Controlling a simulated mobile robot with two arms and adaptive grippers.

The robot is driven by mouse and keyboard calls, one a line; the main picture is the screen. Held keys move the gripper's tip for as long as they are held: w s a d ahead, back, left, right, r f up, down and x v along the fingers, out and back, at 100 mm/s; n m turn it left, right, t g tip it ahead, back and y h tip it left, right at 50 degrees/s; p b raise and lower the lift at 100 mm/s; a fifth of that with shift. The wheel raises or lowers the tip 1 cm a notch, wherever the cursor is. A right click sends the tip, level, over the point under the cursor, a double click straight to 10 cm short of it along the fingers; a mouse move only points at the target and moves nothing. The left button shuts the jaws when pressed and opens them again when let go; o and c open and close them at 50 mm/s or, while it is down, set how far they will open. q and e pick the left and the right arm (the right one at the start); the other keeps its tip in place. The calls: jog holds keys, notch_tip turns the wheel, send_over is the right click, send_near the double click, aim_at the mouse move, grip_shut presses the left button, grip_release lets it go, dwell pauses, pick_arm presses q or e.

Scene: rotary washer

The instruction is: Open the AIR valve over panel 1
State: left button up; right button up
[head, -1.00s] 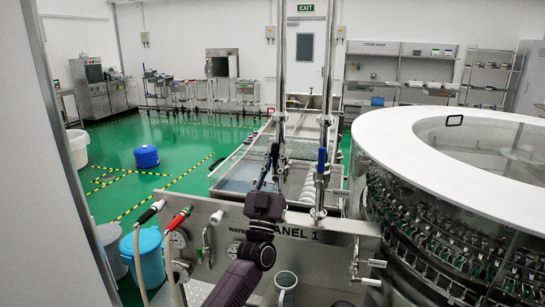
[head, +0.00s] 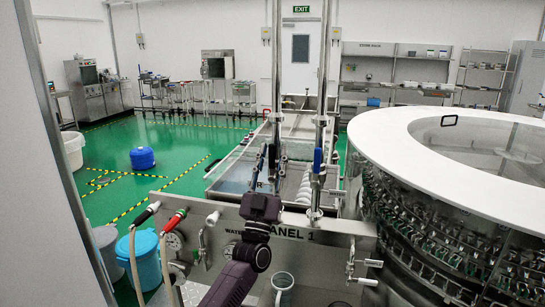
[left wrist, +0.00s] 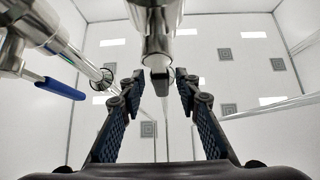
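Panel 1 (head: 330,250) is a steel panel with two vertical pipes above it. The right pipe carries a valve with a blue lever (head: 318,160), pointing up. My left gripper (head: 268,158) is in front of the lower part of the left pipe (head: 277,60) and hides the valve there; no AIR label is readable. In the left wrist view the fingers (left wrist: 157,90) are spread, with a metal valve body (left wrist: 155,25) and its dark tip between or beyond them; contact cannot be told. A blue lever (left wrist: 62,88) shows at the left. My right gripper is out of view.
A large round washer with a white rim (head: 390,140) stands close on the right. Hoses with black and red grips (head: 173,220) hang at the panel's left. A blue bucket (head: 142,255) stands beside them. Green floor at the left is mostly free.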

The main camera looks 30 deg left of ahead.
pick_arm(q)
jog(key=v, duration=1.2)
jog(key=shift+f, duration=0.1)
